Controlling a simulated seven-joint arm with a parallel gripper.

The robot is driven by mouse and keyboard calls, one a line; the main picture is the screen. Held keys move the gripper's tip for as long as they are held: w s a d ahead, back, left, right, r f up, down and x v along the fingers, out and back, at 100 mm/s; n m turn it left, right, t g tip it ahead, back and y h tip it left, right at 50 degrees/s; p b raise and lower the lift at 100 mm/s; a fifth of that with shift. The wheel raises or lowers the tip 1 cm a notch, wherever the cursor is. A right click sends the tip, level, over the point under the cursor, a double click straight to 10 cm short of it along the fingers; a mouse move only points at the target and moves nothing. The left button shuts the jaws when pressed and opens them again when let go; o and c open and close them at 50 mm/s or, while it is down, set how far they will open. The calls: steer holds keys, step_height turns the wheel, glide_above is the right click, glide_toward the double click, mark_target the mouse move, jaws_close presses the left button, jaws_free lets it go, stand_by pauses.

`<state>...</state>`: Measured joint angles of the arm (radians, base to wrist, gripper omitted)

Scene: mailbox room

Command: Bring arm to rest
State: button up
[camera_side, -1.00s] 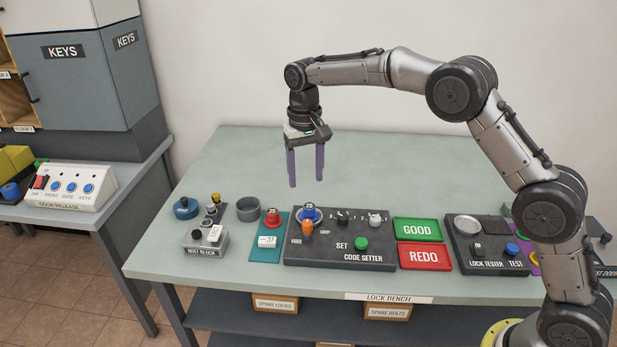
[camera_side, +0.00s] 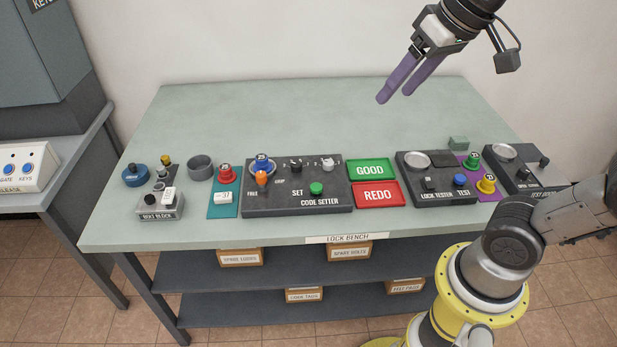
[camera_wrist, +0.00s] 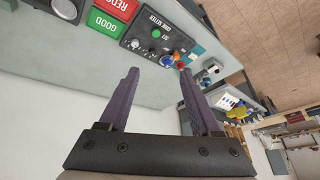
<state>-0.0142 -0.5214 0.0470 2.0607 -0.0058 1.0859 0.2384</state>
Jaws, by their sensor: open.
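My gripper (camera_side: 401,84) is raised high above the back right of the lock bench (camera_side: 230,110), clear of everything on it. Its two purple fingers are apart with nothing between them. The wrist view also shows my gripper (camera_wrist: 160,85) open and empty, with the code setter beyond the fingers. The bench is pale green and holds the code setter (camera_side: 330,200), a blue lock piece (camera_side: 262,162) and an orange knob on it. The middle part of my arm is outside the side view.
Along the bench front stand the bolt block (camera_side: 160,212), a teal mat (camera_side: 222,210) with a red piece, the green GOOD tray (camera_side: 371,169), the red REDO tray (camera_side: 380,194) and the lock tester (camera_side: 440,188). The bench's back half is mostly bare.

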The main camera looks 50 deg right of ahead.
steer(key=s+f+n, duration=0.2)
steer(key=s+f, duration=0.5)
steer(key=f, duration=0.2)
steer(key=shift+s+f+n, duration=0.2)
steer(key=shift+s+n, duration=0.1)
steer(key=shift+d, duration=0.1)
stand_by(0.4)
